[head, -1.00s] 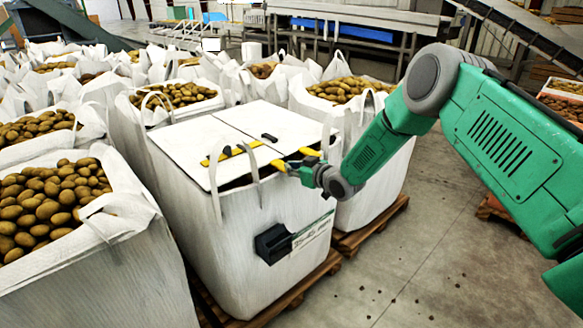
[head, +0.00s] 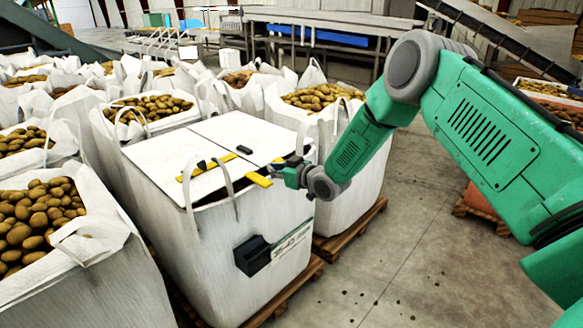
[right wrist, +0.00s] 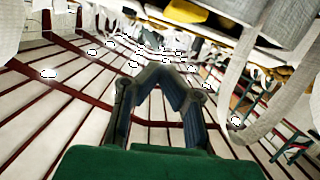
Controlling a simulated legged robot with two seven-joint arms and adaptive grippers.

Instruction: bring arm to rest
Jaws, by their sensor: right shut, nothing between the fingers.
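My right arm reaches in from the right in the head view. Its gripper (head: 281,170) is small there, at the right front edge of a white lid board (head: 166,148) on a big white bag (head: 190,240). In the right wrist view the dark gripper fingers (right wrist: 160,76) angle together at the tips, with nothing visible between them. A yellow piece (head: 258,180) lies beside the fingers at the board's edge; I cannot tell whether they touch. My left gripper is not in view.
A yellow strip with a black part (head: 199,169) and a small black piece (head: 244,150) lie on the board. A bag strap (right wrist: 262,75) hangs close by in the right wrist view. Several potato-filled bags (head: 310,97) surround this one.

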